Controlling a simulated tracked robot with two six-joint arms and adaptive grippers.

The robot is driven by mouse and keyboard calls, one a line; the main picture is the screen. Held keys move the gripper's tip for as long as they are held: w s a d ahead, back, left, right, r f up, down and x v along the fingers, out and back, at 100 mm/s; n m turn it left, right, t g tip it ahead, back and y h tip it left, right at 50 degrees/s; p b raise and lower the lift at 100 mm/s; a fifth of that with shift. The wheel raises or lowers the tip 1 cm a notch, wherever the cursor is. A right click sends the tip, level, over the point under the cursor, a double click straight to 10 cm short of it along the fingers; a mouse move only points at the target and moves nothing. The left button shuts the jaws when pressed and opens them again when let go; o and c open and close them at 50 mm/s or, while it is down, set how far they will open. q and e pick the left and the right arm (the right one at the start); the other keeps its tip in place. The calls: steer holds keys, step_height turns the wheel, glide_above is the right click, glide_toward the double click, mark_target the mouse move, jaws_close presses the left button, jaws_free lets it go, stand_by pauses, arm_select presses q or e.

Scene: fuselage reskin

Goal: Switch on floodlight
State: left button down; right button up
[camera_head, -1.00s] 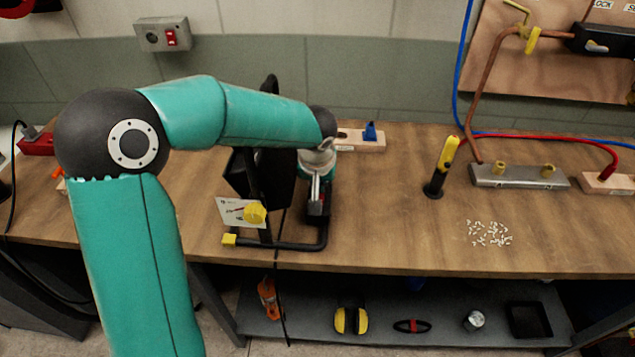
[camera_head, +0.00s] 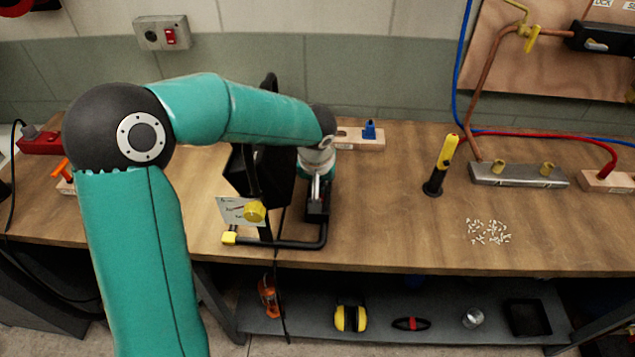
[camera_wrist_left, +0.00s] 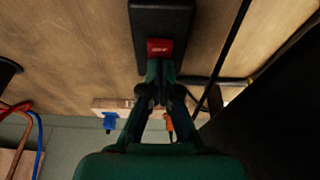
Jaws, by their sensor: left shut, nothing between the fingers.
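The floodlight (camera_head: 262,178) stands on the bench on a black tubular frame with yellow knobs and a hanging label card. My left arm hides part of it. A black switch box (camera_head: 317,214) sits at the right side of the frame. In the left wrist view the black box (camera_wrist_left: 160,18) carries a red switch (camera_wrist_left: 160,47) with a small pale marking. My left gripper (camera_head: 318,192) is shut and empty, pointing down over the box. In the wrist view its fingertips (camera_wrist_left: 158,68) overlap the near edge of the red switch; I cannot tell whether they touch. My right gripper is out of view.
A yellow-black torch-like tool (camera_head: 440,165) stands upright to the right, near scattered small white pieces (camera_head: 488,232). A wooden block (camera_head: 360,140) with a blue piece lies behind the floodlight. A dark cable runs close to the frame. The bench between frame and tool is clear.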

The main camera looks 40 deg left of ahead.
arm_select(q)
steer(key=shift+s+d+b, duration=0.35)
steer(key=shift+s+b, duration=0.1)
steer(key=shift+s, duration=0.25)
steer(key=shift+r, duration=0.1)
steer(key=r+p, duration=0.2)
steer(key=r, duration=0.2)
steer(key=shift+w+r+p, duration=0.15)
steer(key=shift+w+p, duration=0.05)
steer(key=shift+p, duration=0.2)
steer(key=w+a+v, duration=0.1)
steer(key=v, duration=0.8)
steer(key=shift+r+b, duration=0.45)
